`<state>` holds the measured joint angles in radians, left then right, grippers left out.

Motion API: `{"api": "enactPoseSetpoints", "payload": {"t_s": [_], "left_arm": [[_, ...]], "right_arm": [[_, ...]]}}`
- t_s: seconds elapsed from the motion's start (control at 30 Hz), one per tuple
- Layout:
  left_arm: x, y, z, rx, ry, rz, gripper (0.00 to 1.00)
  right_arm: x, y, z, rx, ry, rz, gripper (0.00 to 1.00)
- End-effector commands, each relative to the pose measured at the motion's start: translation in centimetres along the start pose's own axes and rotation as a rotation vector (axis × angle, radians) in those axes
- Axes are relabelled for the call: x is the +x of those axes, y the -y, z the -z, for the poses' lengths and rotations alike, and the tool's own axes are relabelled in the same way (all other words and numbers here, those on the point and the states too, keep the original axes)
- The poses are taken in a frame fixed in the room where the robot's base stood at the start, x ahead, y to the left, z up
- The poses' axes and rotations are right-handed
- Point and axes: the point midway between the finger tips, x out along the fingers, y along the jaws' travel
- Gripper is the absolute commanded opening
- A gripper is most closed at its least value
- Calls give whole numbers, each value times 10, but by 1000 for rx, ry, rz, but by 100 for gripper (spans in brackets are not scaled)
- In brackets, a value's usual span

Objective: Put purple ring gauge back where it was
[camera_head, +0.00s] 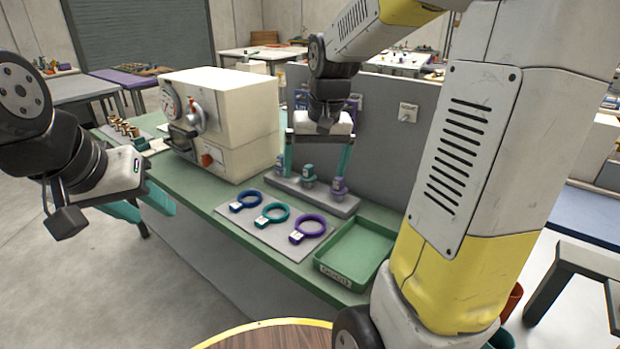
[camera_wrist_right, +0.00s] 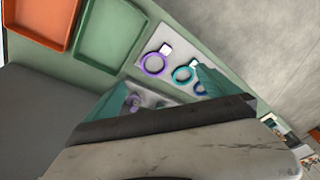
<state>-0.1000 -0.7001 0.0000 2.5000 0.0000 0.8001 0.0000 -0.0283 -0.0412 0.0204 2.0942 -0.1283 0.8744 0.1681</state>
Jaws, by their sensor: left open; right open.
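The purple ring gauge (camera_head: 322,232) with a white label tab lies flat on a grey mat (camera_head: 262,240), rightmost in a row with a teal ring gauge (camera_head: 286,213) and a blue ring gauge (camera_head: 259,197). It also shows in the right wrist view (camera_wrist_right: 144,67). My right gripper (camera_head: 316,168) is open and empty, pointing down over a grey rack (camera_head: 348,207) of upright plug gauges behind the rings. My left gripper (camera_head: 143,205) is open and empty, off the table's left front edge. The blue ring is partly hidden by a finger in the right wrist view.
A green tray (camera_head: 345,278) stands right of the mat. An orange tray (camera_wrist_right: 40,22) lies beyond it in the right wrist view. A cream machine (camera_head: 232,125) with a dial stands at the left. A grey panel (camera_head: 385,150) closes off the back of the bench.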

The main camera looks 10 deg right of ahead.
Motion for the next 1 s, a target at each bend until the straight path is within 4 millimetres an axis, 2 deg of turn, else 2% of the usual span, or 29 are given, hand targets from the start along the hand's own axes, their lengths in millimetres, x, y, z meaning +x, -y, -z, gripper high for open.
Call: {"api": "enactPoseSetpoints", "payload": {"t_s": [0.03,0.2,0.3,0.4,0.6,1.0], "left_arm": [[0,0,0,0,0,0,43],[0,0,0,0,0,0,43],[0,0,0,0,0,0,43],[0,0,0,0,0,0,43],[0,0,0,0,0,0,43],[0,0,0,0,0,0,43]], "right_arm": [[-20,2,-18,-13,-45,16,100],[-60,9,-74,-60,-172,69,100],[-72,13,-103,-84,-234,95,100],[-77,15,-123,-101,-281,115,100],[-80,17,-140,-117,-319,131,100],[-80,17,-140,-117,-320,131,100]]}}
